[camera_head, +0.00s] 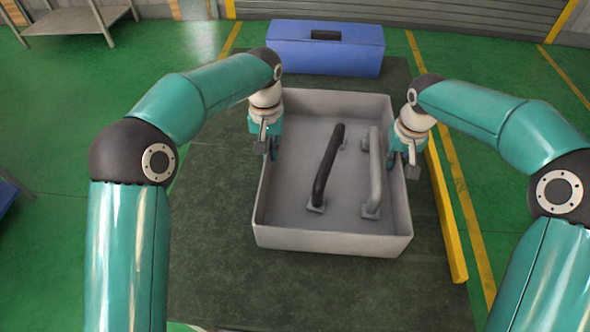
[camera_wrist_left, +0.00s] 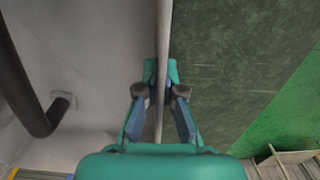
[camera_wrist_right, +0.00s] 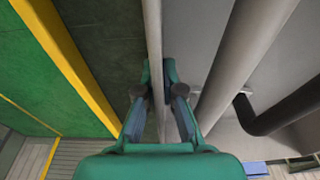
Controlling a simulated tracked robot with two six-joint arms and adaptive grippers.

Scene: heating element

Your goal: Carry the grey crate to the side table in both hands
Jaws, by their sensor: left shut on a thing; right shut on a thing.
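The grey crate (camera_head: 330,242) sits on a dark green table top (camera_head: 215,275) in the head view. Inside it lie a black handle-shaped bar (camera_head: 328,165) and a grey handle-shaped bar (camera_head: 375,175). My left gripper (camera_head: 268,148) is shut on the crate's left wall; in the left wrist view (camera_wrist_left: 160,85) its fingers straddle that wall. My right gripper (camera_head: 408,165) is shut on the crate's right wall, and the right wrist view (camera_wrist_right: 156,85) shows its fingers on either side of the rim. The crate looks level. A gap under it cannot be made out.
A blue box (camera_head: 325,48) with a dark handle stands behind the crate. A yellow bar (camera_head: 446,215) runs along the table's right edge. A grey metal table (camera_head: 75,22) stands at the far left. Green floor is open between it and the dark table.

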